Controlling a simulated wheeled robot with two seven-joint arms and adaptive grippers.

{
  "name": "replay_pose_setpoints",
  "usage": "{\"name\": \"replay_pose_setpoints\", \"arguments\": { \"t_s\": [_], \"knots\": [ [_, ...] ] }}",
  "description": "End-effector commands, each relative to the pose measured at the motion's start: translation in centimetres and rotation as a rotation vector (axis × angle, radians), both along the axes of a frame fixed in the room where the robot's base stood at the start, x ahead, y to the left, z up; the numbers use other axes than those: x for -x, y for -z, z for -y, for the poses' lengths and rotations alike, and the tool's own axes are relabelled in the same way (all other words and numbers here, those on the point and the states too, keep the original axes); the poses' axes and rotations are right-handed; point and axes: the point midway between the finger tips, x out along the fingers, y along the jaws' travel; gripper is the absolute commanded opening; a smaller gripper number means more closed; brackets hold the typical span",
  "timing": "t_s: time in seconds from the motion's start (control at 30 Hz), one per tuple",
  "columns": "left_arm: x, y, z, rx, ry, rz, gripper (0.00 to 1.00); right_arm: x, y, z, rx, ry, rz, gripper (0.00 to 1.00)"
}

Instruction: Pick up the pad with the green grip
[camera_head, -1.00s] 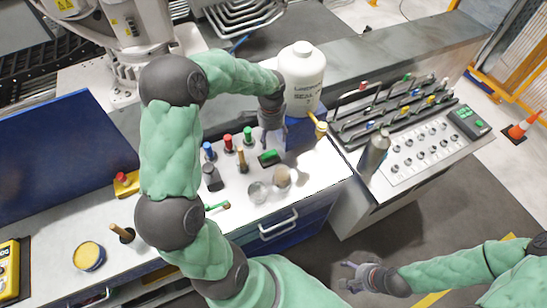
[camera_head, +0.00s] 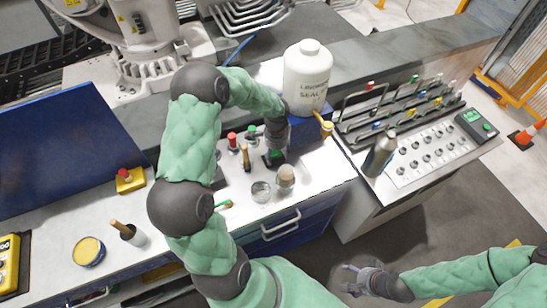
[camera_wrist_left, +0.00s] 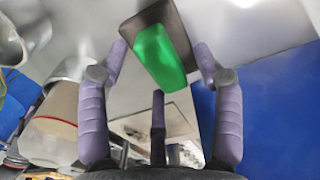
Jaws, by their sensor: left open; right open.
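The pad with the green grip (camera_wrist_left: 160,58) shows in the left wrist view as a dark flat block with a bright green handle. It lies on the white worktop. In the head view the pad (camera_head: 274,157) is partly hidden by my left gripper (camera_head: 275,147), which is right over it. In the left wrist view my left gripper (camera_wrist_left: 160,75) is open, with purple fingers on both sides of the pad; I cannot tell whether they touch it. My right gripper (camera_head: 362,272) is open and empty, low at the right, away from the worktop.
A white sealant bottle (camera_head: 307,78) on a blue block stands behind the left gripper. A glass jar (camera_head: 261,191) and a tan-topped jar (camera_head: 286,179) stand in front. Red- and green-capped bottles (camera_head: 232,142) stand left. A metal bottle (camera_head: 380,155) stands on the panel at right.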

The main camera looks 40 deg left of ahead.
Motion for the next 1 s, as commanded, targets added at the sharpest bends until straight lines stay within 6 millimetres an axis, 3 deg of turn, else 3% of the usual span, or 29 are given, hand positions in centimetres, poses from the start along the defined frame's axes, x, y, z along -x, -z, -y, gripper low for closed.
{"name": "replay_pose_setpoints", "arguments": {
  "t_s": [0.27, 0.47, 0.83, 1.0],
  "knots": [
    [0.0, 0.4, -0.1, 0.0, -0.001, 0.001, 0.63, 0.0, 0.0, 0.0, 0.0, 0.0, 0.0, 0.74],
    [0.0, 0.4, -0.1, 0.0, 0.0, 0.001, 0.07, 0.0, 0.1, 0.0, 0.0, 0.0, 0.0, 0.74],
    [0.0, 0.3, -0.1, 0.0, 0.0, 0.001, 0.05, 0.0, 0.0, 0.0, 0.0, 0.0, 0.0, 0.74],
    [-0.1, -1.4, -0.1, -0.003, 0.0, 0.004, 0.05, 0.0, -0.3, 0.0, 0.0, 0.0, 0.0, 0.74]
  ]
}}
